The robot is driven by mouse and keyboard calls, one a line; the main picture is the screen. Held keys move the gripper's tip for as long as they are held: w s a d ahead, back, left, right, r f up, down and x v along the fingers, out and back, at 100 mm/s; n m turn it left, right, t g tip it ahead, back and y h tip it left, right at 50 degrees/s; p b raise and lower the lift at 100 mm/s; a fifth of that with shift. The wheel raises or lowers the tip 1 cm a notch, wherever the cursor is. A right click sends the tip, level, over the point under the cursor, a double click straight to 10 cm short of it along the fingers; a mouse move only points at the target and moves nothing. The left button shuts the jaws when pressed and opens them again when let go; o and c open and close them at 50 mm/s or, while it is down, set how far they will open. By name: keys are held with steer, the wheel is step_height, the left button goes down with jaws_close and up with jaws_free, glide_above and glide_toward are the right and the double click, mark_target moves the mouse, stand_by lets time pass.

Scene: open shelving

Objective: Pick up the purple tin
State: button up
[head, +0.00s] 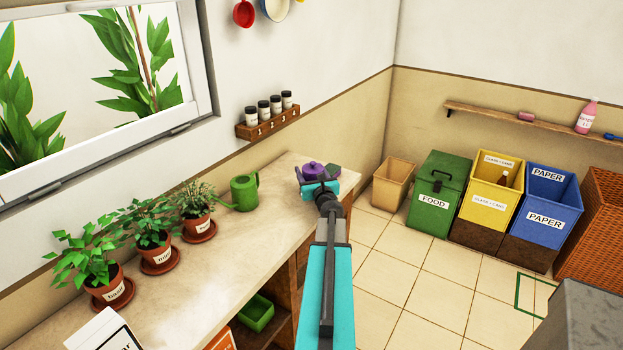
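The purple tin (314,168) is a small, rounded purple thing with a knob on top, at the far right end of the counter (240,240). My turquoise arm reaches away over the counter's right edge. My gripper (316,180) is at the tin, on its near side in the picture, and hides the tin's lower part. The other finger is not clear, so I cannot tell whether the gripper touches or holds the tin.
A dark green item (333,169) lies close right of the tin. A green watering can (244,192) and potted herbs (157,251) stand to the left. A spice rack (268,121) hangs on the wall behind. Bins (434,193) stand on the floor at right.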

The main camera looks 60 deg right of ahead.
steer(key=shift+r, duration=0.15)
steer(key=shift+r, duration=0.9)
steer(key=shift+s+a+r+b, duration=0.2)
steer(key=shift+s+r+b, duration=0.15)
steer(key=shift+r, duration=0.4)
steer(key=s+a, duration=0.2)
steer(key=s, duration=0.5)
steer(key=s+a+r+b, duration=0.1)
steer(key=s+a, duration=0.1)
steer(key=s, duration=0.5)
steer(key=shift+s+a+r, duration=0.2)
steer(key=shift+s+a, duration=0.05)
steer(key=shift+s, duration=0.05)
steer(key=shift+s, duration=0.15)
